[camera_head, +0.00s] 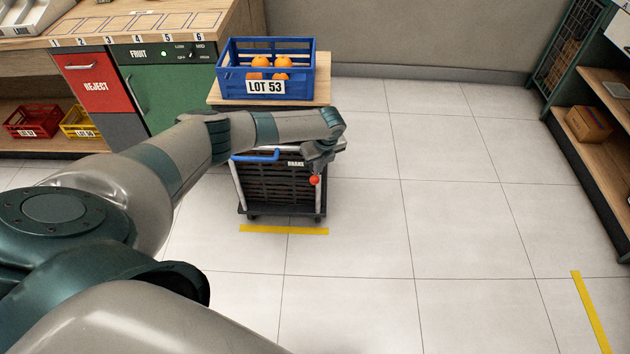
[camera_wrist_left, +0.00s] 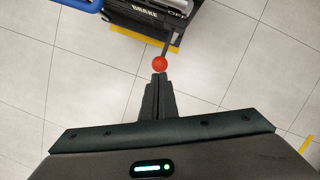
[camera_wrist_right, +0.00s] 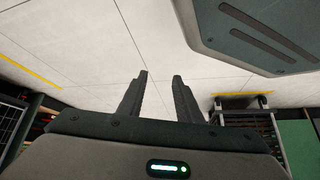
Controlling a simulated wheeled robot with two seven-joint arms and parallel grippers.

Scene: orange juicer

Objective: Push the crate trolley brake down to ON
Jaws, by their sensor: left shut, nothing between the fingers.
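The crate trolley (camera_head: 275,188), a dark slatted cart with a blue handle (camera_head: 255,155), stands on the floor below the wooden stand. Its brake lever ends in a red knob (camera_head: 314,180) at the trolley's front right. In the left wrist view the knob (camera_wrist_left: 159,63) is just beyond my fingertips, beside the "BRAKE" and "OFF" lettering (camera_wrist_left: 160,13). My left gripper (camera_head: 317,168) is shut and empty, over the knob; I cannot tell whether it touches. My right gripper (camera_wrist_right: 160,75) is open and empty in its own wrist view, and hidden in the head view.
A blue crate (camera_head: 265,87) marked LOT 53 holds oranges on the wooden stand behind the trolley. A counter with a red REJECT panel (camera_head: 92,80) is at left, shelves with a carton (camera_head: 588,124) at right. A yellow floor strip (camera_head: 284,230) lies before the trolley. The middle floor is clear.

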